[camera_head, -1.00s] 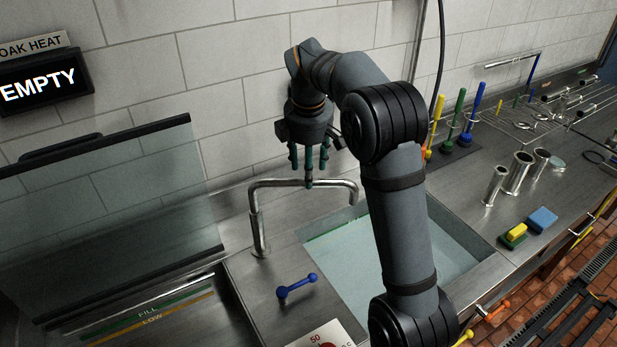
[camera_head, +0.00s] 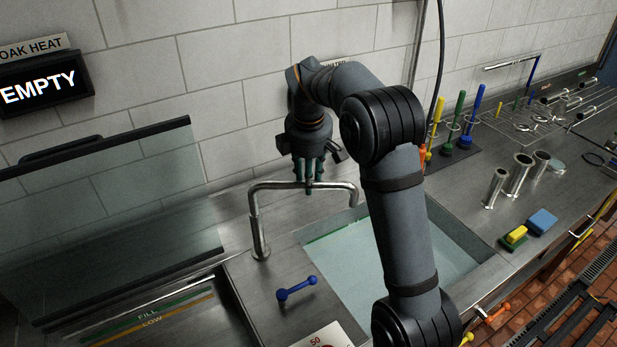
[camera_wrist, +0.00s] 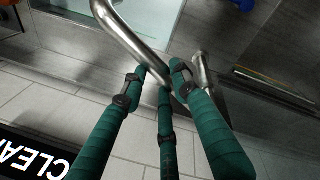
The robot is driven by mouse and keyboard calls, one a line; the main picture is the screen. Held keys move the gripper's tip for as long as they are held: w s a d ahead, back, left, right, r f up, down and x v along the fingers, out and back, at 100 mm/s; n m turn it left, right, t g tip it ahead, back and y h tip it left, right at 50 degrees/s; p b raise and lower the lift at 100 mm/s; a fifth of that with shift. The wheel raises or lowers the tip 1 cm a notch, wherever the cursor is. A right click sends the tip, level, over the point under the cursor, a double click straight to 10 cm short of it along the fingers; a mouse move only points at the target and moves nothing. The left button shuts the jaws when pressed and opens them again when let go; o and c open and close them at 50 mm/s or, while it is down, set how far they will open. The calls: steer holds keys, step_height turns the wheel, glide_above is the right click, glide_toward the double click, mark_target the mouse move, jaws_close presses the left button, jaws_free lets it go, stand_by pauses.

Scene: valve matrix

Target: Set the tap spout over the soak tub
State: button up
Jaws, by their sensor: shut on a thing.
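The tap spout (camera_head: 285,185) is a bent steel tube on an upright post. Its outer end turns down by the back left corner of the water-filled basin (camera_head: 408,266). My gripper (camera_head: 310,186) points down with its teal fingers shut on the spout's horizontal run. In the wrist view the fingers (camera_wrist: 160,75) close around the spout tube (camera_wrist: 133,42), with the post beside them. The left tub, with FILL and LOW lines (camera_head: 150,314) on its wall, lies left of the post; most of its inside is out of view. I cannot tell for certain which is the soak tub.
A glass panel (camera_head: 105,215) stands at the left, below a display reading EMPTY (camera_head: 42,82). A blue lever (camera_head: 297,288) sits on the counter in front of the tap. Brushes (camera_head: 458,125), steel cylinders (camera_head: 517,174) and sponges (camera_head: 541,219) stand right of the basin.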

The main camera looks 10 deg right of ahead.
jaws_close()
steer(key=shift+s, duration=0.1)
stand_by(0.4)
